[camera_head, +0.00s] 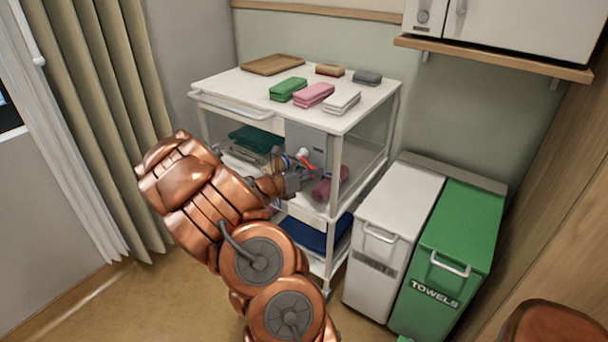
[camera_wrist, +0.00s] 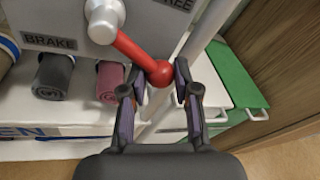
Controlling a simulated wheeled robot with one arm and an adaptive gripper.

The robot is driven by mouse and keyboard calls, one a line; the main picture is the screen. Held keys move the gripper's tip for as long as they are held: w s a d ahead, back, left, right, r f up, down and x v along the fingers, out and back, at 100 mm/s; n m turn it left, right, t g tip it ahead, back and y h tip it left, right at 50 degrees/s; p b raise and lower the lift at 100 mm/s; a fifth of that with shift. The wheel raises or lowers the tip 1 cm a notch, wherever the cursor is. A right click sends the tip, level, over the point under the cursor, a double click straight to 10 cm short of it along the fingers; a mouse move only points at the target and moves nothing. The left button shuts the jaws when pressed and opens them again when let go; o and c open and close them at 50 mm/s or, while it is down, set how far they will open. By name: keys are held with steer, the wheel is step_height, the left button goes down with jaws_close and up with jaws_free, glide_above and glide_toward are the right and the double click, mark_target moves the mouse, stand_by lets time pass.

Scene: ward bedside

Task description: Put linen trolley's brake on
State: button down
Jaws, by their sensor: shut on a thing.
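The linen trolley (camera_head: 362,117) is a white frame with a flat top and lower shelves. On its side is a grey brake panel (camera_head: 306,141), which also shows in the wrist view (camera_wrist: 72,15) with the words BRAKE at left and FREE at upper right. My gripper (camera_wrist: 160,86) is shut on the red ball knob of the lever. In the head view my gripper (camera_head: 296,179) is in front of the panel and the lever is partly hidden.
Folded cloths (camera_head: 314,94) and a brown board (camera_head: 273,64) lie on the trolley top. Rolled towels (camera_wrist: 53,78) sit on a shelf below the panel. A white bin (camera_head: 391,216) and a green TOWELS bin (camera_head: 452,243) stand close at the right. A curtain (camera_head: 112,120) hangs at left.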

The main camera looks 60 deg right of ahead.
steer(key=shift+w+d+f+m+t+y+b, duration=0.15)
steer(key=shift+w+f+m+t+b, duration=0.5)
steer(key=shift+m+b, duration=1.1)
steer(key=shift+w+d+f+m+t+y+b, duration=0.1)
steer(key=shift+w+f+m+t+b, duration=0.15)
steer(key=shift+w+m+t+b, duration=0.95)
steer(key=shift+w+d+f+m+t+y+b, duration=0.15)
steer(key=shift+w+f+m+b, duration=0.5)
steer(key=shift+m+b, duration=1.6)
steer(key=shift+w+r+n+b, duration=0.15)
steer(key=shift+r+n+b, duration=0.05)
steer(key=shift+n+b, duration=0.3)
steer(key=c, duration=0.8)
jaws_free()
steer(key=shift+a, duration=0.1)
steer(key=shift+c, duration=0.2)
